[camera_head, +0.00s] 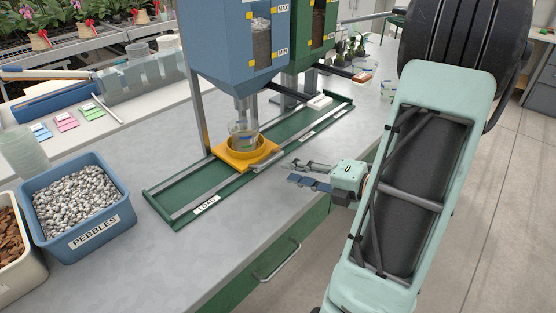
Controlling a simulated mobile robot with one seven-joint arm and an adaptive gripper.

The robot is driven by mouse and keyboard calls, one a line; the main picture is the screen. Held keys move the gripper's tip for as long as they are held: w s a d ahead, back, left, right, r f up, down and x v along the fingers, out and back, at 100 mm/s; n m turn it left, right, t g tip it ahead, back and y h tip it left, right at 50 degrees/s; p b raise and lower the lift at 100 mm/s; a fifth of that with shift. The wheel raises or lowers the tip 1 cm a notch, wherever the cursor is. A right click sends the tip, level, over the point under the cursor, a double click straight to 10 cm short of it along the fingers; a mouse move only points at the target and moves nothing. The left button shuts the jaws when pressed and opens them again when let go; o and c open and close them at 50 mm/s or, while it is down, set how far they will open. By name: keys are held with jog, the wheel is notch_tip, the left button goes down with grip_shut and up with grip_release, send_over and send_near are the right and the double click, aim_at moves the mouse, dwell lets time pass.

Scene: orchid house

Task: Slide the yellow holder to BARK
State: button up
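The yellow holder (237,158) sits on the green track (172,206), under the spout of the blue hopper (226,68). A clear cup (236,132) stands in its round seat; its contents are hard to make out. The label LOAD (207,204) is at the track's near left end. Another label (308,134) farther along is too small to read, and I cannot read BARK anywhere. My gripper (291,171) is right of the holder, near the track's front edge. Its two fingers point left with a gap between them, holding nothing, apart from the holder.
A green hopper (297,55) stands behind the blue one over the track's far part. A blue PEBBLES bin (98,238) and a bin of bark chips (30,270) stand at left. The bench top (205,255) in front of the track is clear. A drawer handle (277,263) juts from its front.

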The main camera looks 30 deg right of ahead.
aim_at(275, 159)
jog(key=d+m+t+h, duration=0.1)
jog(key=d+m, duration=0.1)
jog(key=m, duration=0.1)
jog(key=shift+s+d, duration=0.1)
jog(key=shift+w, duration=0.25)
jog(key=b+x, duration=0.1)
jog(key=x, duration=0.9)
jog(key=shift+w+b, duration=0.15)
jog(key=shift+b, duration=0.2)
grip_shut()
